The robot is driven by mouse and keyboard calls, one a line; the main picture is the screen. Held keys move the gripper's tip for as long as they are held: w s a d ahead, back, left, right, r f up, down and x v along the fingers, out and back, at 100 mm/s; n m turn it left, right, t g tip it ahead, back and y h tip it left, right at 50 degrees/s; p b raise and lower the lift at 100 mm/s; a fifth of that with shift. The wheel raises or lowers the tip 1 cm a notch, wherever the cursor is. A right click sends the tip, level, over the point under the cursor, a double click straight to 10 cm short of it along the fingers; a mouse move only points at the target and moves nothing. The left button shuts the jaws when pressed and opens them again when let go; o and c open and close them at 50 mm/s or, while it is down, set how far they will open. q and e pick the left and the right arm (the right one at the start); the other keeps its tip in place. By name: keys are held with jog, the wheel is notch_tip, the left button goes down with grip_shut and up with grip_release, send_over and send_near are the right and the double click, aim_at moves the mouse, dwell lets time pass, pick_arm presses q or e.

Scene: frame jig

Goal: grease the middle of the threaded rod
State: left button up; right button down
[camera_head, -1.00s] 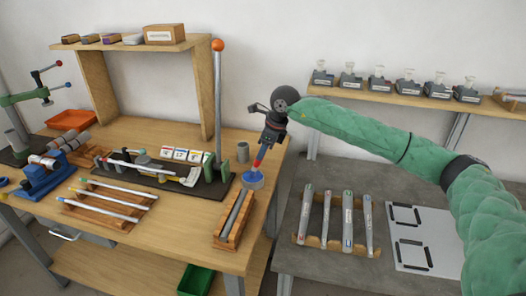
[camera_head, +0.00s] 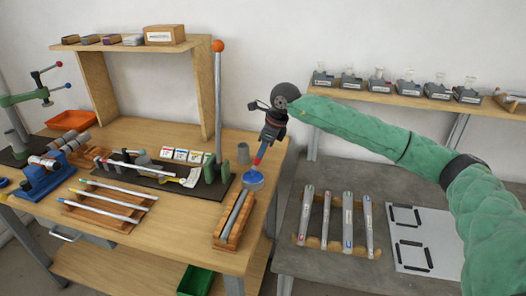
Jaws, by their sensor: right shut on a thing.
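My right gripper (camera_head: 270,133) points down above the right front of the wooden workbench, shut on a brush (camera_head: 259,156) with a blue and red handle. The brush is tilted, and its lower end reaches the round blue tin (camera_head: 253,182); whether the bristles touch what is inside is too small to tell. A dark grey rod (camera_head: 236,213), which looks like the threaded rod, lies lengthwise in a wooden cradle (camera_head: 222,240) just in front of the tin. Its thread is too fine to make out. My left gripper is not in view.
A black mat (camera_head: 150,182) with small holders and an upright post with an orange ball (camera_head: 218,45) stand left of the gripper. Several pale rods lie on a wooden rack (camera_head: 97,216). A grey table (camera_head: 310,267) with labelled bars (camera_head: 347,222) is on the right.

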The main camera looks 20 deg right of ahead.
jog(key=shift+r+p, duration=0.45)
jog(key=shift+r, duration=2.45)
jog(key=shift+f, duration=0.1)
